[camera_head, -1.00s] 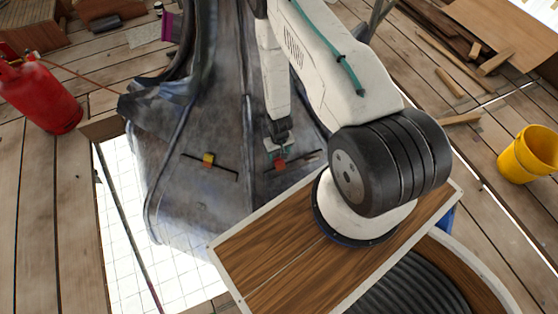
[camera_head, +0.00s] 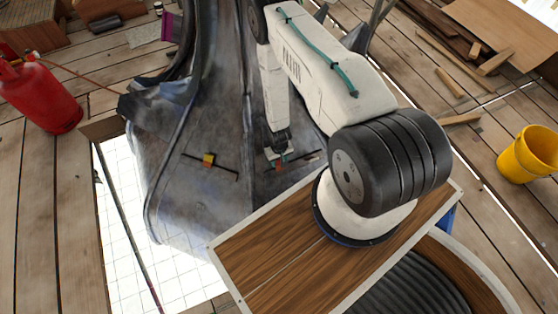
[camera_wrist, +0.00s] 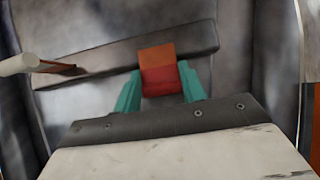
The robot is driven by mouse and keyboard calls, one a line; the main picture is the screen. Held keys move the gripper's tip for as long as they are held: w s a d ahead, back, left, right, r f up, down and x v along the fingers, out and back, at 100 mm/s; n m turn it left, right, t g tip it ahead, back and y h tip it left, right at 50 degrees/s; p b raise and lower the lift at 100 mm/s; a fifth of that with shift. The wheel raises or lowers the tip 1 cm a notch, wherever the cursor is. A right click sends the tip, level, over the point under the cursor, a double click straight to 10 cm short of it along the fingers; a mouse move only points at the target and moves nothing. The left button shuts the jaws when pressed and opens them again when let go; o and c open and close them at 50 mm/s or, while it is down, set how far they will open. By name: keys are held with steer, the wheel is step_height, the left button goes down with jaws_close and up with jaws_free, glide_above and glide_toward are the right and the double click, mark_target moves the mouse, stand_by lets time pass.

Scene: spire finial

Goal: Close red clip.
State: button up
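In the wrist view a clip (camera_wrist: 158,72), orange on top and red below, sits on a dark flat bar (camera_wrist: 90,68). My gripper's two teal fingers (camera_wrist: 160,84) stand on either side of it, their tips close to its sides. I cannot tell whether they press on it. In the head view my gripper (camera_head: 277,155) is low over the right part of the grey panel, and only a little red of this clip (camera_head: 284,158) shows beside it. Another clip, yellow and red (camera_head: 208,159), sits on a dark bar to the left.
A pale rod end (camera_wrist: 18,65) shows at the left of the wrist view. The grey spire panel (camera_head: 195,205) has raised seams and an opening to its left. A red gas cylinder (camera_head: 38,95) and a yellow bucket (camera_head: 528,155) stand far off on the planks.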

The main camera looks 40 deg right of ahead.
steer(key=shift+w+f+g, duration=0.2)
steer(key=shift+w+g, duration=0.1)
steer(key=shift+g, duration=0.5)
steer(key=o, duration=1)
steer(key=shift+d+r, duration=0.1)
steer(key=r, duration=0.5)
steer(key=w+r, duration=0.1)
steer(key=r, duration=0.1)
steer(key=shift+r, duration=0.3)
